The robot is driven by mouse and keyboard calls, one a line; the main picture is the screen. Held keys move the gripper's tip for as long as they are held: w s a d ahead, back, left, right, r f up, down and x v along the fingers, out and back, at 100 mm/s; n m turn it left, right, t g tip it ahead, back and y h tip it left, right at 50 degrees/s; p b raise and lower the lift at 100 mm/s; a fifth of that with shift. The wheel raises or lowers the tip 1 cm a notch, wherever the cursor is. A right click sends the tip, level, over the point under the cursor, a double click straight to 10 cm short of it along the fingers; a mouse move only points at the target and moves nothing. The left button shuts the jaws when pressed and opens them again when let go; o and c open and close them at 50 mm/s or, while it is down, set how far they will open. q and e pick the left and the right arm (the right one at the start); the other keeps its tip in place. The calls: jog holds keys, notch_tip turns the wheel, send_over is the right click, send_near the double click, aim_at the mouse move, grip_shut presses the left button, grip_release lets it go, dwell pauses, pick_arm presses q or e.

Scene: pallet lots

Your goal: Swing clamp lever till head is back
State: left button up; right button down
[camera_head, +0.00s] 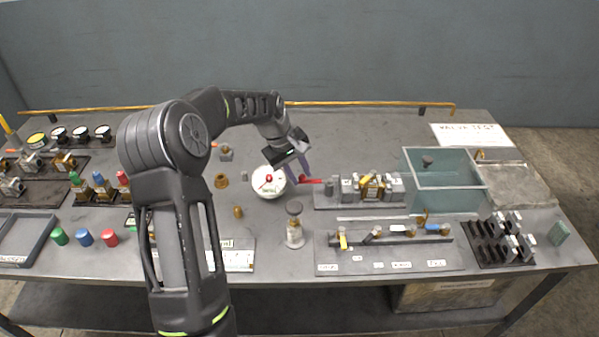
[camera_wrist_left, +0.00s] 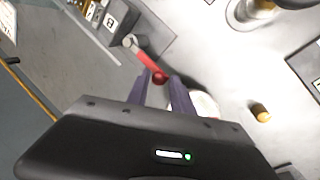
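The toggle clamp's red lever (camera_head: 311,181) points left from the fixture plate (camera_head: 360,204), near the grey valve blocks. My left gripper (camera_head: 302,174) reaches down to the lever's free end. Its two purple fingers (camera_wrist_left: 163,80) stand apart on either side of the knob, with a small gap visible. Whether they touch it is unclear. The clamp head's position cannot be made out. My right gripper is in neither view.
A dark-topped stand (camera_head: 294,228) and small brass parts (camera_head: 238,211) are nearer the front. A teal bin (camera_head: 445,196) stands right of the fixture. The back of the table is mostly clear.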

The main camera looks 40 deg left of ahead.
pick_arm(q)
jog(key=shift+w+r, duration=0.1)
jog(key=c, duration=0.5)
grip_shut()
jog(key=shift+w+d+r, duration=0.1)
jog(key=shift+w+r, duration=0.05)
jog(key=shift+r, duration=0.05)
